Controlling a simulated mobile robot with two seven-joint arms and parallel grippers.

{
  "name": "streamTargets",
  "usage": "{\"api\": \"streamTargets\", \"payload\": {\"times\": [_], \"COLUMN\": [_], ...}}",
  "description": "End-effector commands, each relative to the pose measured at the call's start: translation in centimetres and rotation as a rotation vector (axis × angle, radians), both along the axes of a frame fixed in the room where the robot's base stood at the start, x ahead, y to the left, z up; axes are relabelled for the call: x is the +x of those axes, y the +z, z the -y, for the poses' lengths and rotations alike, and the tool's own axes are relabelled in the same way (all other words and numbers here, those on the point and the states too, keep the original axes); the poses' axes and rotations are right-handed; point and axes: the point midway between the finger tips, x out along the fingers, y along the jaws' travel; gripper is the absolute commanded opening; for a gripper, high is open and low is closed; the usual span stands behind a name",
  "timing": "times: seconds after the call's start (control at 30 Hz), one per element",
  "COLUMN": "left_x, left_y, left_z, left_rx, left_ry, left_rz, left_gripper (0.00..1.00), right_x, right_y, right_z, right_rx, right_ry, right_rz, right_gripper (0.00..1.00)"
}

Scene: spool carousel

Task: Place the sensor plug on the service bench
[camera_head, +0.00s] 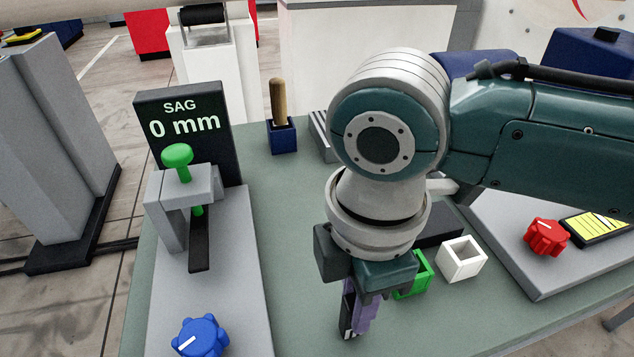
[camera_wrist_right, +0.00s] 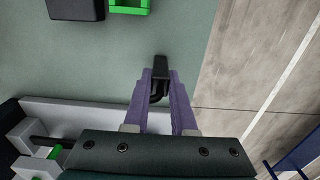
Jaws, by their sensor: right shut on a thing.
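My right gripper (camera_head: 360,315) points down over the front part of the grey-green service bench (camera_head: 300,230). Its purple fingers are shut on a small black piece with pale marks (camera_head: 348,312), which I take to be the sensor plug. In the right wrist view the black plug (camera_wrist_right: 160,68) sits between the fingertips (camera_wrist_right: 162,85), with a dark curved part between the fingers. The bench surface (camera_wrist_right: 190,30) lies below it. I cannot tell whether the plug touches the bench. My left gripper is not in view.
A green open box (camera_head: 424,272) and a white one (camera_head: 461,259) stand right of the gripper. A grey fixture with a blue knob (camera_head: 200,337) and SAG display (camera_head: 185,125) is left. A panel with a red knob (camera_head: 547,237) is right.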

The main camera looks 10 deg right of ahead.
Motion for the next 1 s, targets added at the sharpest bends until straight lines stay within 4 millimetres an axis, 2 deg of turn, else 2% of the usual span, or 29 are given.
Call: {"api": "streamTargets", "payload": {"times": [0.27,0.3,0.53,0.83,1.0], "left_x": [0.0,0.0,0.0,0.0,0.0], "left_y": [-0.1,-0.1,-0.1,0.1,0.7], "left_z": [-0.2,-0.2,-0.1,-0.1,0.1], "left_rx": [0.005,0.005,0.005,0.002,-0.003], "left_ry": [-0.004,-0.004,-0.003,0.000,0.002], "left_rz": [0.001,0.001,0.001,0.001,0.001], "left_gripper": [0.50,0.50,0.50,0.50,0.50], "right_x": [0.0,0.0,0.0,0.0,0.1], "right_y": [-0.3,-0.3,-0.2,0.1,2.6], "right_z": [0.0,0.0,0.0,0.0,-0.1], "right_rx": [0.000,0.001,0.000,0.001,0.004], "right_ry": [0.000,0.000,0.000,0.000,0.002], "right_rz": [0.000,0.000,0.000,0.001,0.003], "right_gripper": [0.00,0.28,0.53,0.54,0.54]}}
